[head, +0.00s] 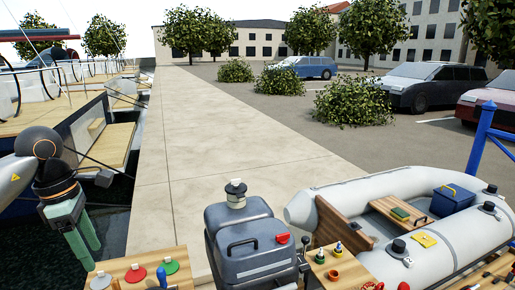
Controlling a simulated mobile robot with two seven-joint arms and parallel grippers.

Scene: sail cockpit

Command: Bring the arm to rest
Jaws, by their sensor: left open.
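My left arm comes in at the left edge. My left gripper (85,247) has two green fingers that point down and stand apart with nothing between them. It hangs to the left of a wooden panel (185,262), above dark water beside the dock. My right gripper is not in view.
The wooden panel carries red (135,274) and green (168,265) discs and a blue handle (162,277). A pale concrete quay (200,150) runs away behind, with a moored sailboat left.

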